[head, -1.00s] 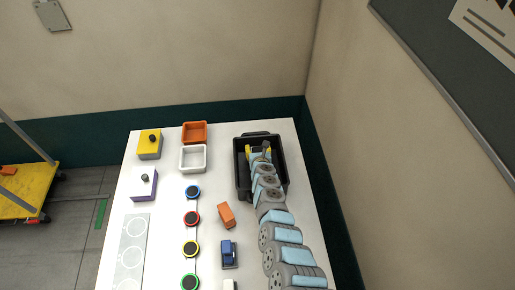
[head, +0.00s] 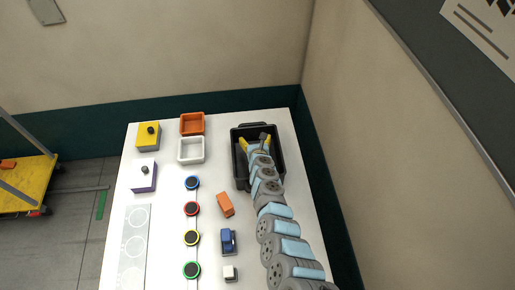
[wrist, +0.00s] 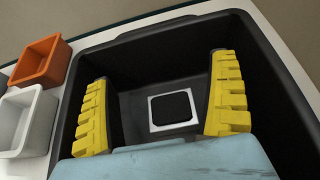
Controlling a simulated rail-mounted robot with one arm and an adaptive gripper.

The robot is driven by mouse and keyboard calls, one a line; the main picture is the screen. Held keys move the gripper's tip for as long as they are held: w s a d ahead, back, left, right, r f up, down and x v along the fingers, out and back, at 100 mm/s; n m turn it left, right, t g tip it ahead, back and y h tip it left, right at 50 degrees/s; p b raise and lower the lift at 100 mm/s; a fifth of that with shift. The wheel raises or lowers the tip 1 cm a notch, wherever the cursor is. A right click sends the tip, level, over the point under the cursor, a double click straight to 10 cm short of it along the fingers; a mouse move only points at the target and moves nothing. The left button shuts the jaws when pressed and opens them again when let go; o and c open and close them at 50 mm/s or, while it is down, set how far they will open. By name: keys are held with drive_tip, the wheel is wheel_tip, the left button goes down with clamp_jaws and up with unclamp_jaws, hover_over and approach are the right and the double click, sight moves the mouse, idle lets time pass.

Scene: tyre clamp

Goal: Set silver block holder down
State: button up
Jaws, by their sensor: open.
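The silver block holder (wrist: 173,108) is a small pale square frame with a dark centre. In the wrist view it lies on the floor of a black bin (wrist: 270,75), seen between my fingers. My gripper (wrist: 162,98) has two yellow ridged fingers spread wide on either side of it, with visible gaps, and holds nothing. In the head view my gripper (head: 255,144) is over the black bin (head: 238,173) at the table's far right. The holder is hidden there behind my arm.
An orange tray (head: 192,133) and a white tray (head: 191,160) stand left of the bin. An orange block (head: 225,204), a blue object (head: 228,241) and several round coloured buttons (head: 192,183) are nearer. The bin walls surround my fingers closely.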

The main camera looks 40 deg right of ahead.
drive_tip(key=shift+s+a+r+p, duration=0.3)
drive_tip(key=shift+s+r+p, duration=0.2)
drive_tip(key=shift+r+p, duration=0.15)
drive_tip(key=p+v, duration=0.8)
drive_tip(key=shift+s+a+p, duration=0.2)
drive_tip(key=shift+a+p, duration=0.05)
drive_tip(key=shift+p, duration=0.15)
